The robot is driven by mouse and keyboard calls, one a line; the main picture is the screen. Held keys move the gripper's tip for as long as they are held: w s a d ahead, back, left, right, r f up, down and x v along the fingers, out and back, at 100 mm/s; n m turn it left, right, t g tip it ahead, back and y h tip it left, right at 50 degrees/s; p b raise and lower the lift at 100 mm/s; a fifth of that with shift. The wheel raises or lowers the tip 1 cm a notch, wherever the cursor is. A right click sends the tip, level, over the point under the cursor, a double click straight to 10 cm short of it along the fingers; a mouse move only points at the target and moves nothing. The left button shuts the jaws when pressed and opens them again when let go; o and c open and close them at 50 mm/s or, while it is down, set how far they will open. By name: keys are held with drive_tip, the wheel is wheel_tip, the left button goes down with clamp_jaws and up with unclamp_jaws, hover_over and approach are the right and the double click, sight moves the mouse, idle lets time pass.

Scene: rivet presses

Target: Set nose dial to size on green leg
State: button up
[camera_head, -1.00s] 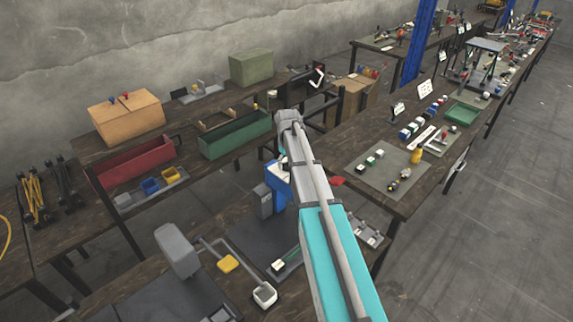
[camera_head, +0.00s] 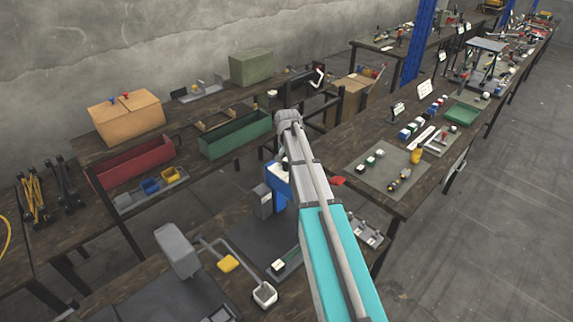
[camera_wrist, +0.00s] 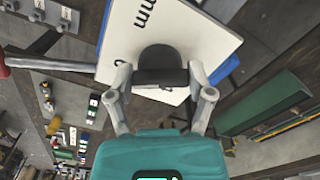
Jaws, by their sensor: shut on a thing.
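My gripper (camera_wrist: 160,78) shows in the wrist view. It is shut on a dark, rounded knob (camera_wrist: 160,58), which looks like the nose dial. The knob lies in front of a white plate (camera_wrist: 185,28) with "mm" lettering, backed by blue. The size marks near the knob are too small or hidden to read. In the head view the blue press (camera_head: 279,182) is partly behind my arm, and my gripper is hidden. A small piece with a green strip (camera_head: 290,261) lies on the bench below the press; I cannot tell whether it is the green leg.
A red-tipped lever (camera_wrist: 4,66) reaches out left in the wrist view. The press bench also holds a grey machine (camera_head: 177,250) and a yellow pad (camera_head: 228,263). Red (camera_head: 135,165) and green (camera_head: 235,136) bins stand behind. Open floor lies right.

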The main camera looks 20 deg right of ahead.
idle(0.4)
drive_tip(key=o, duration=1.1)
drive_tip(key=shift+d, duration=0.1)
drive_tip(key=shift+s+a, duration=0.25)
drive_tip(key=shift+a, duration=0.05)
drive_tip(key=s+a+n, duration=0.7)
drive_tip(key=s+a, duration=0.8)
drive_tip(key=s, duration=0.5)
drive_tip(key=shift+n, duration=0.3)
drive_tip(key=s+f+b, duration=0.1)
drive_tip(key=f+b, duration=0.1)
drive_tip(key=s+f+b, duration=0.1)
drive_tip(key=f+b, duration=0.1)
drive_tip(key=s+f+b, duration=0.1)
drive_tip(key=f+b, duration=0.2)
drive_tip(key=shift+a+f, duration=0.1)
drive_tip(key=shift+a, duration=0.15)
